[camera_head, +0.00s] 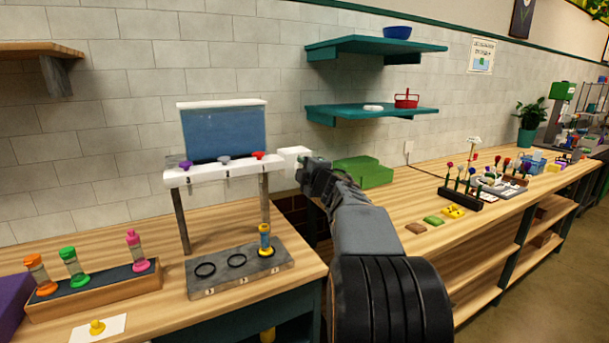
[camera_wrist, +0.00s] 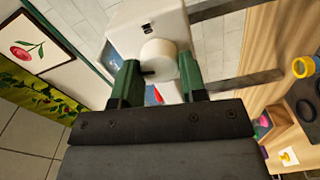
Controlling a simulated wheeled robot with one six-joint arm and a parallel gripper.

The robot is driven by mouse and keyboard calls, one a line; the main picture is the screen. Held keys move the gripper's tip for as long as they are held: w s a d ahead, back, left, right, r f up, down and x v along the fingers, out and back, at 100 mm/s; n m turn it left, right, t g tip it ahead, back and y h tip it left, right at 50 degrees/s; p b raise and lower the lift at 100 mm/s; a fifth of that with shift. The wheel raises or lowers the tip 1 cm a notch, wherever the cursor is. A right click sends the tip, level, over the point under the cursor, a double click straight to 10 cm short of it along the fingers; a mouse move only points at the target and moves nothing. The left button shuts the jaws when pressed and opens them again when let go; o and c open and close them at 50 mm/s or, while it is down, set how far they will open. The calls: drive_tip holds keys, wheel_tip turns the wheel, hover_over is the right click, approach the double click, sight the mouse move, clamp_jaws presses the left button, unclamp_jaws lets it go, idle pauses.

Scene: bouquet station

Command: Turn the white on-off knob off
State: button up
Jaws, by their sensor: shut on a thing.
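The white on-off knob (camera_wrist: 159,58) is a round white disc on a white box (camera_wrist: 152,22) in the wrist view. A small dark mark shows at its edge, and dark marks sit on the box beside it. My gripper (camera_wrist: 158,75) has its green fingers on either side of the knob and is shut on it. In the head view, the white box (camera_head: 292,157) is at the right end of the white bar under the blue tank. My gripper (camera_head: 306,172) reaches it there, and the knob itself is hidden.
The white bar (camera_head: 215,173) carries purple, grey and red taps below the blue tank (camera_head: 224,131). A grey ringed plate (camera_head: 240,272) with a yellow-and-blue vial stands below. A wooden vial rack (camera_head: 95,286) is at left. A green block (camera_head: 364,171) lies behind my arm.

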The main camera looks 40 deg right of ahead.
drive_tip(key=shift+f+n+b, duration=0.1)
drive_tip(key=shift+n+b, duration=0.25)
drive_tip(key=shift+n, duration=0.45)
drive_tip(key=o, duration=0.9)
drive_tip(key=shift+s, duration=0.1)
drive_tip(key=s+a, duration=0.2)
drive_tip(key=s, duration=1.1)
drive_tip(key=shift+s+b, duration=0.25)
drive_tip(key=shift+b, duration=0.15)
drive_tip(key=shift+d, duration=0.1)
